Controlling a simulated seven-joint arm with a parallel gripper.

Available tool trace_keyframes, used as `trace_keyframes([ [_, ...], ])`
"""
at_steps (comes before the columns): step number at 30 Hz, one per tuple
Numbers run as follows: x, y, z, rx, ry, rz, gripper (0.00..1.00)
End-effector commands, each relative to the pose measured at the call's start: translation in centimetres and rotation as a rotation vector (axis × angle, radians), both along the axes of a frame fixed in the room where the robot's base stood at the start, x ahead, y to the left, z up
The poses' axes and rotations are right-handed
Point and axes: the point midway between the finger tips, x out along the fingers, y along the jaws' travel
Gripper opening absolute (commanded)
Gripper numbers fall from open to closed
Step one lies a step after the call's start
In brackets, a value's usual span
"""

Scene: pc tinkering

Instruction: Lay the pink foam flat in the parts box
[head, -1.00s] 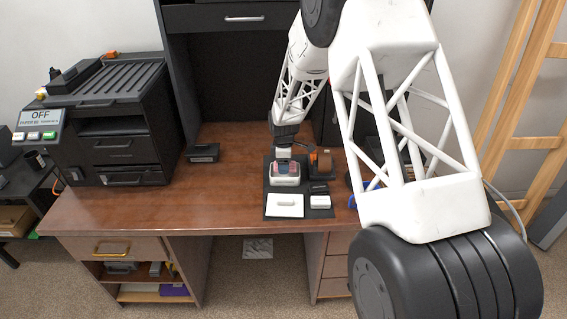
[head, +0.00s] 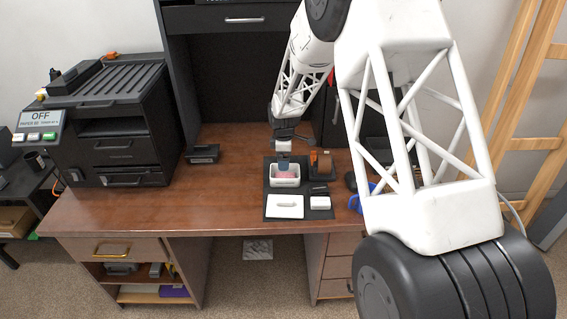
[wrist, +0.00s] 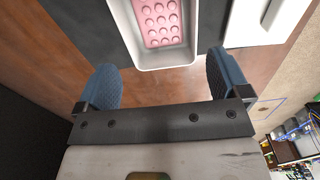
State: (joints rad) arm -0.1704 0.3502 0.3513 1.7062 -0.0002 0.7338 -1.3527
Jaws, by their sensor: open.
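The pink foam (head: 286,171) lies inside the white parts box (head: 285,183) on the desk. In the wrist view the foam (wrist: 160,22) shows a face of round bumps and looks flat within the walls of the parts box (wrist: 168,60). Its far end is cut off by the picture's edge. My gripper (head: 284,160) is just above the box in the head view. In the wrist view my gripper (wrist: 164,85) is open, with its blue pads apart and nothing between them.
The box stands on a black mat (head: 270,204). A white lid-like plate with a handle (head: 284,212) and a small white block (head: 320,203) lie in front. A dark and orange tape dispenser (head: 321,160) stands to the right. The desk's left half (head: 140,208) is mostly clear.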

Motion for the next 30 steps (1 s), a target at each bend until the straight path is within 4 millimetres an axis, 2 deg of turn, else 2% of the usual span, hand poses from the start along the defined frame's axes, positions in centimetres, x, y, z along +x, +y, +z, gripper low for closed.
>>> trace_keyframes([
  [6,0.0,0.0,2.8,0.000,-0.001,0.000,0.94],
  [10,0.0,0.0,3.8,0.000,-0.001,0.000,0.94],
  [26,-0.1,0.0,4.6,0.000,0.000,-0.002,0.94],
  [30,-0.5,-0.3,5.4,0.001,-0.004,-0.020,0.94],
])
